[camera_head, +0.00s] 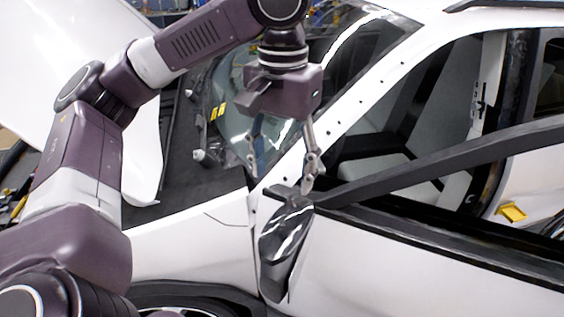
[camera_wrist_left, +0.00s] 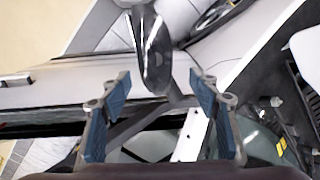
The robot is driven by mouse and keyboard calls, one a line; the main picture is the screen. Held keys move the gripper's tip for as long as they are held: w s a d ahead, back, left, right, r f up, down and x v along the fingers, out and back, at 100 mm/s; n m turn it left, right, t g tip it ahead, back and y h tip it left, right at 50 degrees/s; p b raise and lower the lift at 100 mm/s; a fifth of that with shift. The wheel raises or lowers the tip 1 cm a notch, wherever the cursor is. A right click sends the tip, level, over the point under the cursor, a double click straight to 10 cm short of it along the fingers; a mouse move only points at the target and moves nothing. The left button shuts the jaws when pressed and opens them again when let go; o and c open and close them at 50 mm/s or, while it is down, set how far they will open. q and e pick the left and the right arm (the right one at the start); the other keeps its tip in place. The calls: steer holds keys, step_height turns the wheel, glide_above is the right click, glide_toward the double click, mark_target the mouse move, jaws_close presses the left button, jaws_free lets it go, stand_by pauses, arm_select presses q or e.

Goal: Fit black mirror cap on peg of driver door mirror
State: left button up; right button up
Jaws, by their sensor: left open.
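The driver door mirror (camera_head: 273,278) is on the front corner of the white door, below the window. A glossy black cap (camera_head: 292,228) with bright reflections covers its upper outer face; the cap also shows in the left wrist view (camera_wrist_left: 152,50). The peg is not visible, and I cannot tell whether the cap is fully seated. My left gripper (camera_head: 281,172) is open and empty just above the cap, pointing down with its fingers spread. In the left wrist view its blue-padded fingers (camera_wrist_left: 160,90) are apart, with the cap beyond them. My right gripper is not in view.
A long dark bar (camera_head: 440,158) slants from beside the mirror up across the open side window. The windshield pillar (camera_head: 350,108) rises close behind the gripper. The raised white hood (camera_head: 75,60) is at the left. A yellow clip (camera_head: 512,212) is at the right.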

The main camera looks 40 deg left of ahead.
arm_select(q)
steer(key=shift+r, duration=0.6)
stand_by(0.3)
